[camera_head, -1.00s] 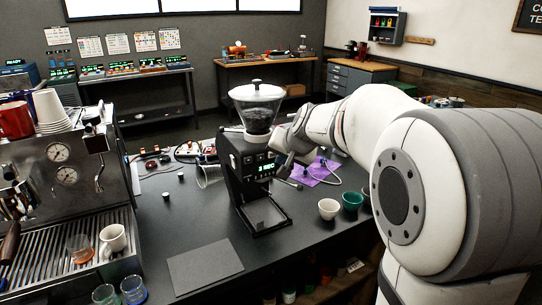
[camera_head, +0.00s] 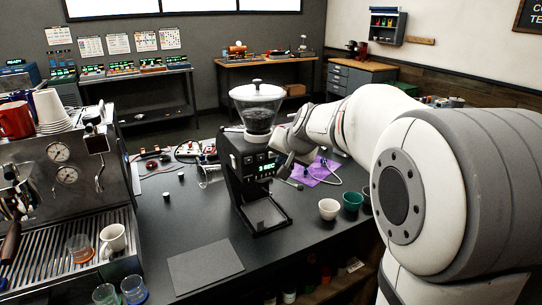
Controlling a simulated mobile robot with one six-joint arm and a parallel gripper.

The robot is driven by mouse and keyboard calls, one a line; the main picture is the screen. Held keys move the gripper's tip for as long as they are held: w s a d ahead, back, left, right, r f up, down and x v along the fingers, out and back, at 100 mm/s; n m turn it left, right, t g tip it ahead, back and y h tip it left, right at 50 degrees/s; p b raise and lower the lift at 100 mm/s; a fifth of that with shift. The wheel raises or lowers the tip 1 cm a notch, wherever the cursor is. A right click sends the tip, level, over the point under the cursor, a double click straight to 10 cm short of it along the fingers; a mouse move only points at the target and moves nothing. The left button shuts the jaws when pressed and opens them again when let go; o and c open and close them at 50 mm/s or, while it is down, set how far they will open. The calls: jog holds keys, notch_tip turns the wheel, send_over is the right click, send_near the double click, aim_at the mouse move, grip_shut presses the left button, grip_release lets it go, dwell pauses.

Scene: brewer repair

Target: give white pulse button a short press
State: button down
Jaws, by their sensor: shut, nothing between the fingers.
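The black grinder (camera_head: 238,178) stands on the dark counter, with a clear hopper of dark beans (camera_head: 257,115) on top. Its front panel has a lit display (camera_head: 265,169) that seems to read "3 SEC". Small pale marks show above the display, but I cannot tell which is the white pulse button; my gripper may cover it. My gripper (camera_head: 274,149) is shut and empty, at the upper right of the grinder's front panel. I cannot tell whether its tips touch the panel.
A white cup (camera_head: 328,208) and a green cup (camera_head: 352,201) stand right of the grinder. A purple cloth (camera_head: 322,172) lies behind my gripper. An espresso machine (camera_head: 70,180) stands at left. A flat dark mat (camera_head: 205,267) lies in front.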

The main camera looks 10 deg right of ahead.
jog(key=shift+w, duration=0.1)
jog(key=shift+w+a, duration=0.1)
jog(key=shift+w, duration=0.35)
jog(key=shift+w+a, duration=0.1)
jog(key=shift+w, duration=0.25)
dwell(0.8)
jog(key=shift+s, duration=0.1)
dwell(2.1)
jog(key=shift+s+d+b, duration=0.2)
jog(key=shift+s+b, duration=0.15)
jog(key=shift+s, duration=0.3)
jog(key=s+b, duration=0.1)
jog(key=s+d+b, duration=0.1)
jog(key=s, duration=0.2)
jog(key=shift+s+d+b, duration=0.3)
jog(key=shift+s+b, duration=0.1)
